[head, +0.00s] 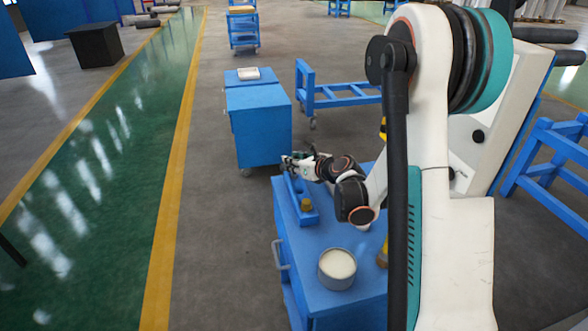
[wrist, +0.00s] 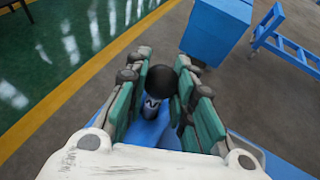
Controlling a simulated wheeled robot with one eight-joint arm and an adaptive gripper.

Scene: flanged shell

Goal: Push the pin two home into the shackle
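In the wrist view a round dark knob (wrist: 161,81) shows between the two green-padded fingers of my gripper (wrist: 165,72), with a short metallic shaft (wrist: 152,107) below it. I cannot tell whether the fingers press on the knob or stand just clear of it. In the head view my gripper (head: 291,161) is over the far end of a long blue fixture (head: 302,213) on the blue cart. A small brass-coloured piece (head: 306,205) stands at the fixture's near end. I cannot make out the shackle or tell which part is pin two; my gripper and arm hide that end.
A round can with a cream top (head: 337,268) stands on the blue cart top (head: 310,285). A yellowish part (head: 383,252) is partly behind my arm. A blue cabinet (head: 262,125) stands beyond the cart. Open floor lies to the left.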

